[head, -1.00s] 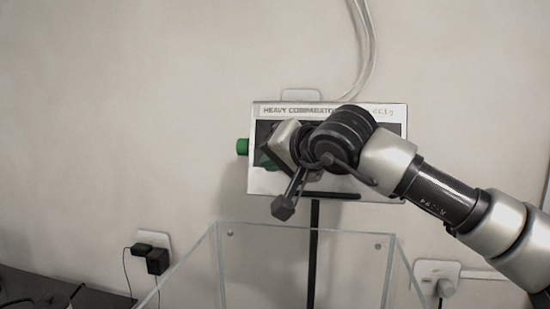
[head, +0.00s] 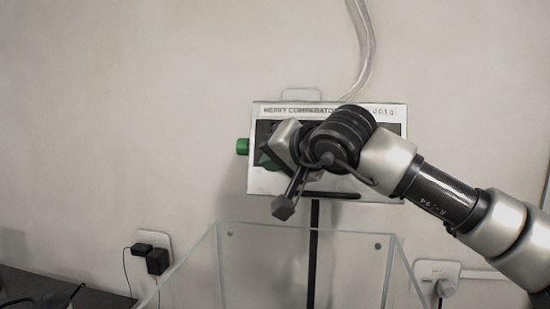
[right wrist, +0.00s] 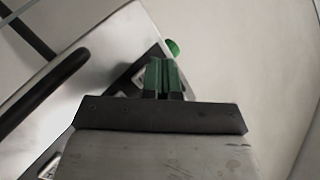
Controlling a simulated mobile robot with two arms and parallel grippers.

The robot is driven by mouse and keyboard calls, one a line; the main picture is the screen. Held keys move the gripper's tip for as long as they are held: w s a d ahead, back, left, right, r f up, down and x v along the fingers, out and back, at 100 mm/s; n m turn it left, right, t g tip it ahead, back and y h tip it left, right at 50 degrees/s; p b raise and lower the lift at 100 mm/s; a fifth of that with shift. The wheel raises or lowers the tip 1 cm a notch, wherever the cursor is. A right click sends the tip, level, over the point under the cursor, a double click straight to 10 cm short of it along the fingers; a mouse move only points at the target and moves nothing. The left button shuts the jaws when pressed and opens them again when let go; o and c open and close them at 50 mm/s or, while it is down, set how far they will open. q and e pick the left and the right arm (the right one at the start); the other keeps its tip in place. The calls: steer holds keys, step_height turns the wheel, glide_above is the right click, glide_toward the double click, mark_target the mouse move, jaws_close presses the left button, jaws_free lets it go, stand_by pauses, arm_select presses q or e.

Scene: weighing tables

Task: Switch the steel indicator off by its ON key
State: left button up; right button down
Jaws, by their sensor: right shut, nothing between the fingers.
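The steel indicator (head: 375,195) is a metal box on a black post, its top strip reading roughly "HEAVY COMPARATOR". My right gripper (head: 263,159) is in front of the left part of its face, and my wrist hides most of the panel. In the right wrist view the green fingers (right wrist: 163,76) are together with nothing between them, pointing at the dark panel of the indicator (right wrist: 80,60). Light keys show partly near the fingers; the ON key cannot be made out. Whether the fingertips touch the panel I cannot tell. My left gripper is not in view.
A green knob (head: 242,147) sticks out from the indicator's left side. A clear open-topped enclosure (head: 260,265) stands below it. A black bar (right wrist: 45,90) crosses in the right wrist view. Sockets with plugs (head: 157,260) are on the wall, and a cable hangs above.

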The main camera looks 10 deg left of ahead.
steer(key=shift+w, duration=0.15)
steer(key=shift+w+f, duration=0.15)
steer(key=shift+w, duration=0.15)
steer(key=shift+w+f+p, duration=0.1)
steer(key=shift+w+p, duration=0.25)
steer(key=shift+p, duration=0.05)
stand_by(1.1)
steer(key=shift+s+r+b, duration=0.25)
steer(key=shift+s+b, duration=0.4)
steer(key=shift+s, duration=0.1)
